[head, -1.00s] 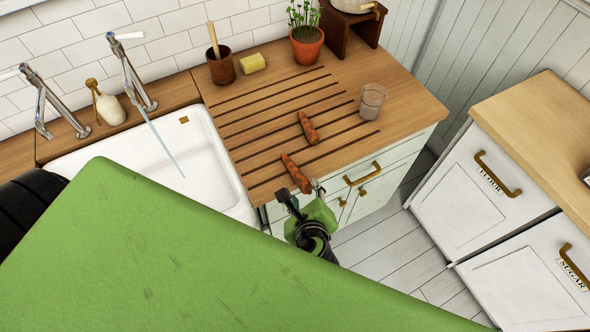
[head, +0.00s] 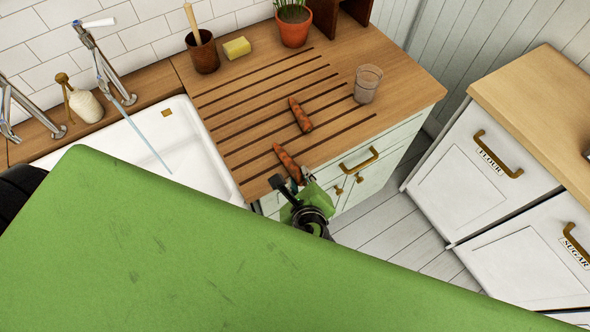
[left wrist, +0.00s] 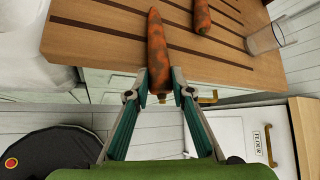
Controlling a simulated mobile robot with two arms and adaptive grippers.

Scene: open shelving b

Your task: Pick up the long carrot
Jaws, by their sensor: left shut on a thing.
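The long carrot (head: 287,160) is orange-brown and lies on the grooved wooden drainboard, its near end at the front edge. My left gripper (head: 291,184) is at that near end. In the left wrist view, the long carrot (left wrist: 156,42) points away from me, and the fingers of my left gripper (left wrist: 160,82) are shut on its near end, one on each side. A second, shorter carrot (head: 300,114) lies farther back on the board; it also shows in the left wrist view (left wrist: 201,17). My right gripper is not in view.
A glass (head: 367,84) stands right of the carrots. A plant pot (head: 293,30), a yellow sponge (head: 237,47) and a brown cup (head: 203,55) stand at the back. The white sink (head: 150,140) is on the left. The drainboard (head: 240,100) has free room behind the carrots.

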